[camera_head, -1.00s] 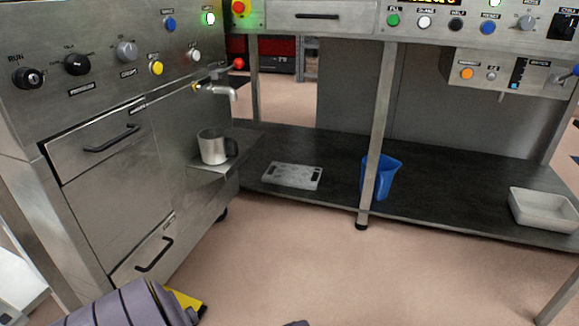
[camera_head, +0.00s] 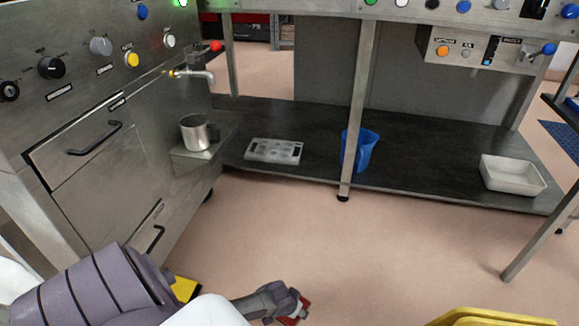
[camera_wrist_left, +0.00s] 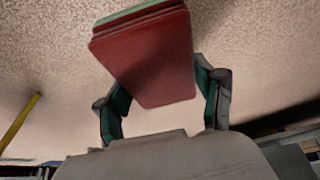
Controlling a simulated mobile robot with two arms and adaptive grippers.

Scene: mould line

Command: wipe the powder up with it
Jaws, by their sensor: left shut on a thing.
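A red block with a thin green layer (camera_wrist_left: 150,55), like a sponge, shows large in the left wrist view. My left gripper (camera_wrist_left: 165,95) is shut on it, one finger at each side. In the head view the same gripper (camera_head: 283,300) is low over the pink floor near the bottom edge, and a red corner of the block (camera_head: 301,309) shows at its tip. I see no powder in either view. My right gripper is not in view.
Left stands a steel machine (camera_head: 95,140) with drawers and a steel jug (camera_head: 196,134) under its tap. A low dark shelf (camera_head: 400,150) holds a grey moulded tray (camera_head: 274,150), a blue jug (camera_head: 366,148) and a white tub (camera_head: 512,174). A yellow rim (camera_head: 485,317) shows bottom right. Mid-floor is clear.

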